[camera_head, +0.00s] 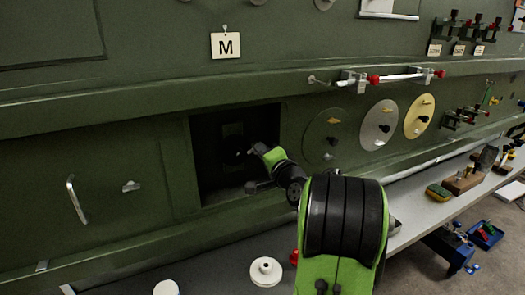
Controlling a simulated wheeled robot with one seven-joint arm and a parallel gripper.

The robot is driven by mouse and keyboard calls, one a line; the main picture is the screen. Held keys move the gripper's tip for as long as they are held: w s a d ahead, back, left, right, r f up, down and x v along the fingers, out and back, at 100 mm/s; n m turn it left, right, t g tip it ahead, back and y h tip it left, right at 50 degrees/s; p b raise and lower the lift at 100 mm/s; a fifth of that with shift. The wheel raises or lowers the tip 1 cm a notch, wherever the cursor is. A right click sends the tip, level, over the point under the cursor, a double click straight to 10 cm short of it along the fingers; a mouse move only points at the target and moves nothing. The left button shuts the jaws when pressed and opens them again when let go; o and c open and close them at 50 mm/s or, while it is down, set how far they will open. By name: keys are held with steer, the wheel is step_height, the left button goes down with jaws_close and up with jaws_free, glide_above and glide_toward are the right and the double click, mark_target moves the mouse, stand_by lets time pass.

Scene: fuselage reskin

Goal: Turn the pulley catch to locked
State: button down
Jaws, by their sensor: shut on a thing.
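A dark square recess (203,160) opens in the green fuselage wall, left of centre. A small dark fitting (233,131) shows on its back wall. My gripper (245,154) reaches into the recess from the right, just below and right of that fitting. It is shut on a small dark part there, which appears to be the pulley catch. The fingers and the shadow hide most of the catch, so its turned position cannot be read. My green and black arm comes in from the lower right.
A white "M" tag (225,45) hangs above the recess. Round plates (379,125) and a clamped rod (395,78) are on the wall to the right. A white pulley-like disc (266,271) lies on the bench below. A blue bin (486,235) stands on the floor at right.

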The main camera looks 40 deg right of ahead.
steer(key=shift+m+p, duration=0.65)
steer(key=shift+m, duration=1.55)
steer(key=shift+f, duration=0.1)
steer(key=c, duration=1.3)
jaws_free()
steer(key=shift+s, duration=0.1)
steer(key=b+v, duration=0.4)
steer(key=v, duration=1.1)
steer(key=shift+s, duration=0.3)
steer(key=shift+a, duration=0.15)
